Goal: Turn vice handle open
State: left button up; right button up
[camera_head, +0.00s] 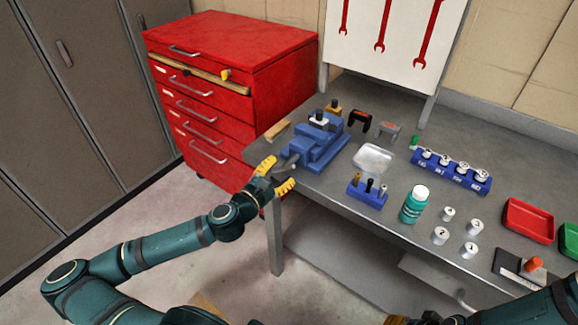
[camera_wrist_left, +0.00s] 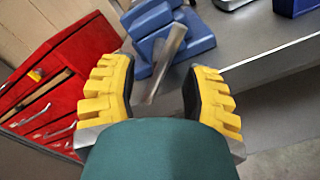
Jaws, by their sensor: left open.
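A blue vice (camera_head: 313,146) sits on the grey workbench at its left corner. Its grey metal handle (camera_head: 288,162) sticks out from the vice's front, toward my left gripper. In the left wrist view the vice (camera_wrist_left: 165,35) is at the top and the handle (camera_wrist_left: 168,58) is a slanted bar reaching down between the fingers. My left gripper (camera_head: 277,176) has yellow fingers and is open around the handle's lower end, with a visible gap to each finger. My right arm shows at the bottom right of the head view; the right gripper (camera_head: 415,320) is mostly cut off by the frame edge.
A red drawer cabinet (camera_head: 235,60) stands left of the workbench (camera_head: 335,190). Right of the vice are a clear tray (camera_head: 373,158), a blue holder (camera_head: 367,195), a green bottle (camera_head: 414,205), several metal weights and a red bin (camera_head: 528,221). Wrenches hang on a white board (camera_head: 395,45).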

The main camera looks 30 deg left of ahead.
aim_at(289, 161)
pick_arm(q)
jog(key=shift+w+d, duration=0.15)
jog(key=shift+w, duration=2)
grip_shut()
